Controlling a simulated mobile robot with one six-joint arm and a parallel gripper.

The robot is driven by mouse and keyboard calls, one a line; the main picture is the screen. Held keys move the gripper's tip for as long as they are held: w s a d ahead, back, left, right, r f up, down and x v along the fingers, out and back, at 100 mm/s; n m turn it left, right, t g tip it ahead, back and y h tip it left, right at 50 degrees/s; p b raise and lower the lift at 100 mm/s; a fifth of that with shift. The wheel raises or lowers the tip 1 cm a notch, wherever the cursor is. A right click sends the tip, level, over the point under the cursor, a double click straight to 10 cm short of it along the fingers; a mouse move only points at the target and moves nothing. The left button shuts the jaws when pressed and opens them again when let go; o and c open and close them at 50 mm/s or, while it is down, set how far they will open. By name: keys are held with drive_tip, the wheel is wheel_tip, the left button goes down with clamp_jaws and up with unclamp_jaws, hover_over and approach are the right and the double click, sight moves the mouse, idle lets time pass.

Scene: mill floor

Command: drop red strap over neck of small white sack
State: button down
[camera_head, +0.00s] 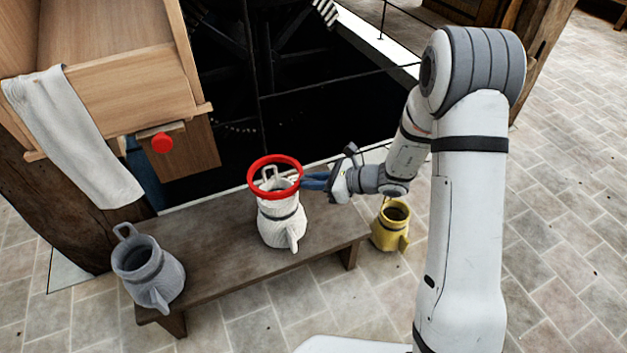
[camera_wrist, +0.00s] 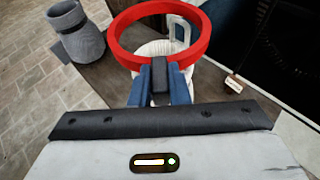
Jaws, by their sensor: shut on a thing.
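The red strap (camera_head: 252,183) is a stiff ring. In the head view it shows around the top of the small white sack (camera_head: 282,228), which stands upright on a low wooden bench. In the wrist view the blue fingers (camera_wrist: 160,82) pinch the red strap (camera_wrist: 203,45), and the white sack (camera_wrist: 155,48) shows through and below the ring. The ring looks level with the sack's mouth or just above it; I cannot tell the exact height. A dark band circles the sack's neck.
A grey sack (camera_head: 150,275) stands at the bench's (camera_head: 215,262) left end. A yellow sack (camera_head: 390,228) is on the floor to the right. A wooden chute with a white cloth (camera_head: 75,135) and red knob (camera_head: 162,143) is at left. A dark pit lies behind the bench.

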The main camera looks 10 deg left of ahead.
drive_tip(key=shift+f+b, duration=4.7)
drive_tip(key=shift+f, duration=1.3)
drive_tip(key=c, duration=1.3)
unclamp_jaws()
drive_tip(key=p+v, duration=0.3)
drive_tip(key=v, duration=0.4)
drive_tip(key=shift+d+r, duration=0.15)
drive_tip(key=shift+d, duration=0.2)
drive_tip(key=shift+s, duration=0.1)
